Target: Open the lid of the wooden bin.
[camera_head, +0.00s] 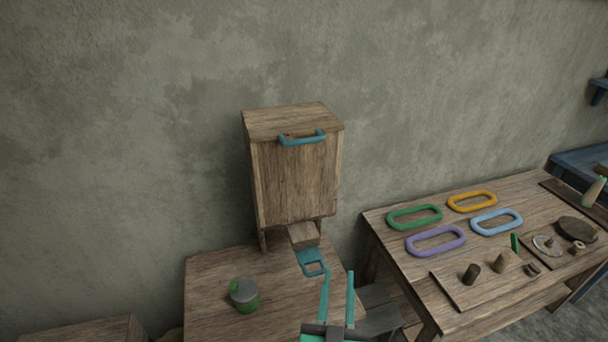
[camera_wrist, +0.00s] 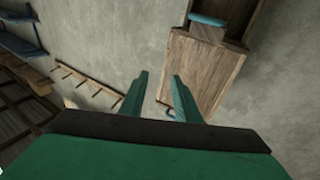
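The wooden bin (camera_head: 295,180) stands upright against the wall in the head view. Its lid (camera_head: 290,120) lies flat on top, shut. A teal handle (camera_head: 302,138) is on the lid's front edge. My gripper (camera_head: 338,273) is open and empty, below and in front of the bin, apart from it. In the wrist view the bin (camera_wrist: 205,70) appears turned over, right of my gripper (camera_wrist: 160,75). A small bluish curve, likely the lid handle (camera_wrist: 162,104), shows between the fingers there. The inside of the bin is hidden.
The right table (camera_head: 385,235) holds several coloured rings and wooden pieces. A peg rail (camera_wrist: 88,80) is on the wall.

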